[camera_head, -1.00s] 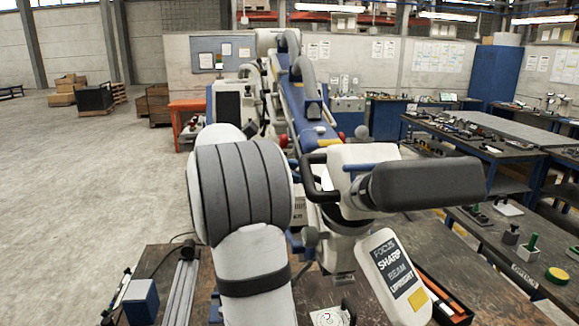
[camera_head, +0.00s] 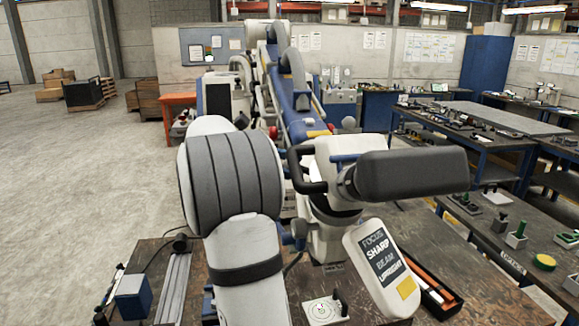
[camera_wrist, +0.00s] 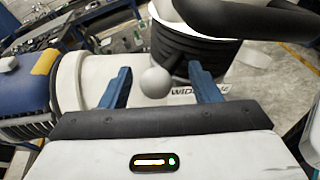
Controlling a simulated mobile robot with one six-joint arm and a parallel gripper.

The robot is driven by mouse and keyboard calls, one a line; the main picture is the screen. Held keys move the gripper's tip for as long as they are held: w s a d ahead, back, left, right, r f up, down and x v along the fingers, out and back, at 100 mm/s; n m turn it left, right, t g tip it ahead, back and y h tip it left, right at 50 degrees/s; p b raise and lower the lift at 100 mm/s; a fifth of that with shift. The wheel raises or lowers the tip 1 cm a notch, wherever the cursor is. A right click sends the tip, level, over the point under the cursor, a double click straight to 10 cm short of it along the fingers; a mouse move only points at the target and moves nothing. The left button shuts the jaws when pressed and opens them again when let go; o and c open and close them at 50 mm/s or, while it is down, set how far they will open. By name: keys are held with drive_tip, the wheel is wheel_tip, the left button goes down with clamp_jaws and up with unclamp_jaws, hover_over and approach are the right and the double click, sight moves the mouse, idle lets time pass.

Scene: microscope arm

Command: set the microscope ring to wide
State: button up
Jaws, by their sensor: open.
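The microscope head (camera_head: 345,155) is a white block at the front end of a blue and white arm, with a black handle and a thick dark grey cylinder. Its dark ring (camera_head: 335,212) shows below the block. In the wrist view the ribbed dark ring (camera_wrist: 205,55) has the word WIDE on the pale band beneath it, partly hidden by a finger. A pale ball knob (camera_wrist: 155,82) stands out from it. My gripper (camera_wrist: 163,85) is open, its two blue fingers on either side of the knob with gaps showing.
The brown bench (camera_head: 150,255) below holds a blue box (camera_head: 133,297), metal rails and an open tray (camera_head: 432,290). The microscope's blue arm (camera_head: 290,100) runs back.

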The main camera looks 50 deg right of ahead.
drive_tip(key=b+v, duration=0.1)
drive_tip(key=v, duration=0.7)
drive_tip(key=shift+f, duration=0.1)
drive_tip(key=s+a+f+m+t+y+b, duration=0.1)
drive_tip(key=s+a+f+m+t+y, duration=0.1)
drive_tip(key=a+f, duration=0.5)
drive_tip(key=s+a+f+m+t+y+b, duration=0.1)
drive_tip(key=s+a+f+t+y, duration=0.4)
drive_tip(key=a, duration=0.9)
drive_tip(key=s+a+f+m+t+y+b, duration=0.1)
drive_tip(key=s+a+f+m+t+y, duration=0.3)
drive_tip(key=s+a+f+t, duration=0.3)
drive_tip(key=a+f, duration=0.3)
drive_tip(key=f, duration=0.1)
drive_tip(key=shift+s+a+f, duration=0.2)
drive_tip(key=shift+s+f, duration=0.05)
drive_tip(key=shift+s, duration=0.15)
